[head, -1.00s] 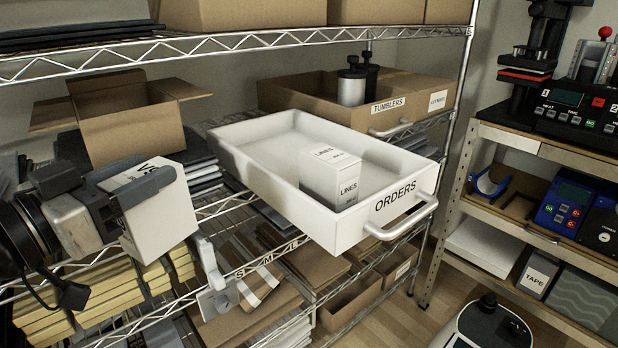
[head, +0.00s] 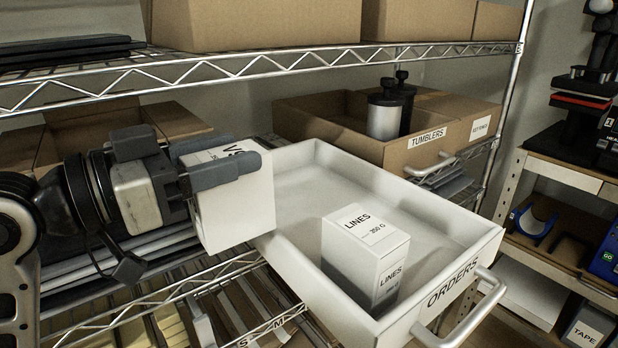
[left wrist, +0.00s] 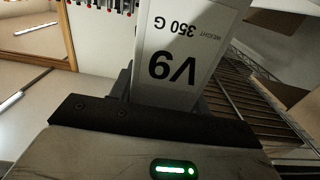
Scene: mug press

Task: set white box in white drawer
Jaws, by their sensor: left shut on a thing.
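My left gripper (head: 208,170) is shut on a white box (head: 236,208) marked "V9". In the head view the held box is at the left side of the white drawer (head: 345,318), overlapping its left rim in the picture; I cannot tell whether they touch. The left wrist view shows the held box's label (left wrist: 182,45), reading "V9" and "350 G". The drawer is labelled "ORDERS" and is pulled out, open at the top. Another white box, marked "LINES" (head: 365,250), stands upright inside it near the front. The right gripper is not in view.
A cardboard bin labelled "TUMBLERS" (head: 428,137) with dark-lidded tumblers (head: 385,112) stands behind the drawer. A wire shelf (head: 300,58) with cardboard boxes runs above. The drawer's metal handle (head: 470,318) sticks out at front right. The drawer's back and left floor is clear.

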